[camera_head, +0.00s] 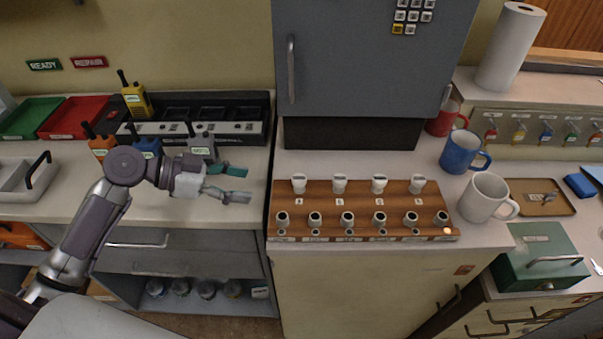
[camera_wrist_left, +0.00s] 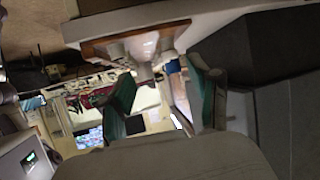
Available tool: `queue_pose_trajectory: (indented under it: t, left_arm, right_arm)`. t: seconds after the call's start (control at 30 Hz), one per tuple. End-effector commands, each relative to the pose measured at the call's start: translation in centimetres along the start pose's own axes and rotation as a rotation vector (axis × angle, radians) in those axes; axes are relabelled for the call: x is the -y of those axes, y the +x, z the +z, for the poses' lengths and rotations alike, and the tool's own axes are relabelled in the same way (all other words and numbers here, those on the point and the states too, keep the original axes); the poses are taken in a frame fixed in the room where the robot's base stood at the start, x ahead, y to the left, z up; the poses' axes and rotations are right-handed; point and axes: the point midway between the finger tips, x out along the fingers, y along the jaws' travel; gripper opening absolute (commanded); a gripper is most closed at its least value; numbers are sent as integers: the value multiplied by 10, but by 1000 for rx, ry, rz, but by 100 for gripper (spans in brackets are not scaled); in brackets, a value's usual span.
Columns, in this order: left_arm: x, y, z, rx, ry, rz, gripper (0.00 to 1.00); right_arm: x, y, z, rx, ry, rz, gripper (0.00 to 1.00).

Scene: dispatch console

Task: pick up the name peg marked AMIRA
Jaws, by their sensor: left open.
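A wooden peg rack (camera_head: 330,203) stands on the cabinet top in the middle of the head view. Its back row holds several white-topped pegs, one of them a peg at the left end (camera_head: 299,184). Its front row holds several dark-topped pieces, such as one at the left (camera_head: 283,219). The labels are too small to read, so I cannot tell which peg is marked AMIRA. My left gripper (camera_head: 240,184) is open and empty, left of the rack and apart from it. Its green fingers also show in the left wrist view (camera_wrist_left: 160,74). My right gripper is not in view.
Radios such as a yellow one (camera_head: 136,101) stand near a dark charger (camera_head: 236,128) behind my left gripper. A grey wall cabinet (camera_head: 365,60) hangs behind the rack. A white mug (camera_head: 484,198) and a blue mug (camera_head: 460,152) stand right of it.

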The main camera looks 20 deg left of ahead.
Motion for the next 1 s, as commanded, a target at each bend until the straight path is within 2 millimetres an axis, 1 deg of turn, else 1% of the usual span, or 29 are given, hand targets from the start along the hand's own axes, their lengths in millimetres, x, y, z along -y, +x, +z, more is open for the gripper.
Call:
queue_pose_trajectory:
  t: [0.03, 0.07, 0.17, 0.27, 0.4, 0.5, 0.6, 0.77, 0.87, 0.93, 1.0]
  left_arm:
    - [5, -6, -8, -21, 15, -3, 62]
    - [7, -8, -12, -33, 20, -2, 62]
    - [10, -6, -19, -55, 29, 0, 62]
    - [9, 9, -22, -60, 28, 2, 62]
    - [9, 38, -25, -60, 27, 1, 62]
    - [9, 56, -25, -58, 27, 0, 62]
    - [10, 68, -24, -57, 28, -1, 62]
    - [9, 78, -24, -55, 28, 0, 62]
    - [7, 89, -26, -57, 25, 1, 62]
    - [6, 101, -26, -57, 25, 1, 62]
    - [6, 112, -25, -57, 27, 0, 62]
  right_arm:
    - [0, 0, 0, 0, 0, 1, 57]
    - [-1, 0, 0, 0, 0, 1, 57]
    - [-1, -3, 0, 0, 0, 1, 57]
    - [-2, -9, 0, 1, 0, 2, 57]
    - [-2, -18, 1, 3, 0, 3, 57]
    - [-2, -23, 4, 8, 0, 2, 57]
    - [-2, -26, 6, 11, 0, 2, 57]
    - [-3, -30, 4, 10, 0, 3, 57]
    - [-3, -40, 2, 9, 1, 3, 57]
    - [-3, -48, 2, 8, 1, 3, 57]
    - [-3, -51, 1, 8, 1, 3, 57]
